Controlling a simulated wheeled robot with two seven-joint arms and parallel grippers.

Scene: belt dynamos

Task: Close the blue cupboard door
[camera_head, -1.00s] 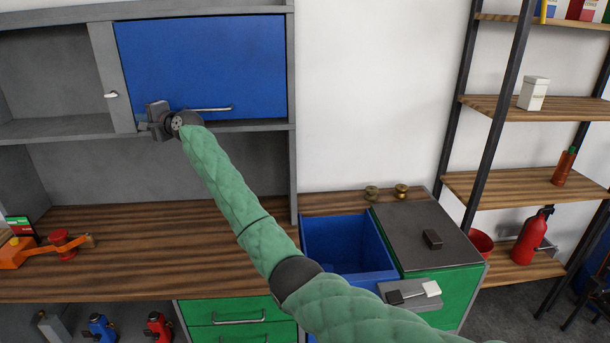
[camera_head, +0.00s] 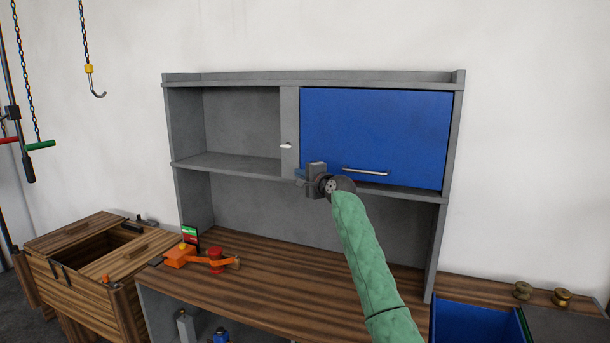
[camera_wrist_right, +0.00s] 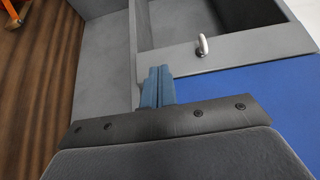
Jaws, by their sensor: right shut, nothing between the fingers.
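The blue cupboard door (camera_head: 375,130) covers the right compartment of the grey wall cupboard (camera_head: 288,110) and looks about flush with the frame. Its metal handle (camera_head: 365,171) runs along the lower edge. My right gripper (camera_head: 301,176) is at the door's lower left corner, in front of the cupboard's lower ledge, shut and empty. In the right wrist view, its blue-grey fingers (camera_wrist_right: 158,88) are together, beside the door's blue face (camera_wrist_right: 255,100); I cannot tell whether they touch anything. My left gripper is not in view.
A small white latch (camera_head: 286,146) sits on the divider left of the door. The left compartment is open and empty. Below, the wooden worktop (camera_head: 290,275) holds an orange tool (camera_head: 182,254). A chain hook (camera_head: 97,92) hangs at the left. An open blue drawer (camera_head: 475,325) is at lower right.

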